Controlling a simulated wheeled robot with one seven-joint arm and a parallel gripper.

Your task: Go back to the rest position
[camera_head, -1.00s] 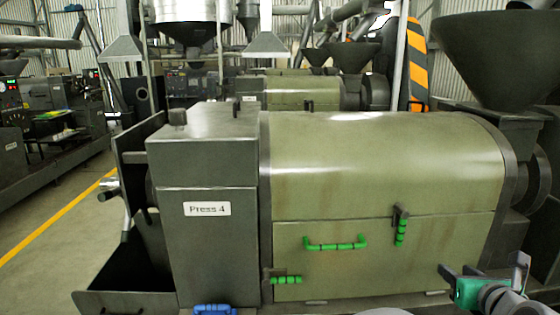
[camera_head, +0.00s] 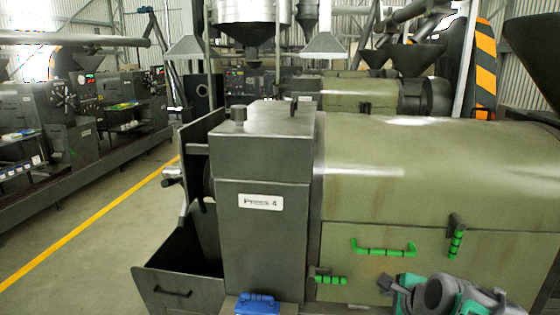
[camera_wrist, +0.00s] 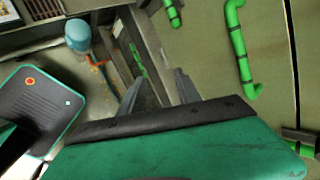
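The grey and green press labelled "Press 4" (camera_head: 262,201) fills the middle and right of the head view. Its green door handle (camera_head: 383,248) and green-gripped latches (camera_head: 455,244) (camera_head: 330,280) are on the closed front panel. The handle also shows in the wrist view (camera_wrist: 239,50). My arm's teal and grey end shows at the bottom right of the head view, in front of the press; its fingers cannot be made out there. In the wrist view my gripper (camera_wrist: 159,82) has two dark fingers apart, with nothing between them.
A blue object (camera_head: 257,304) is at the press's lower front edge. A dark open bin (camera_head: 180,288) is at its left. Clear floor with a yellow line (camera_head: 90,222) lies further left, beside a row of machines (camera_head: 75,150).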

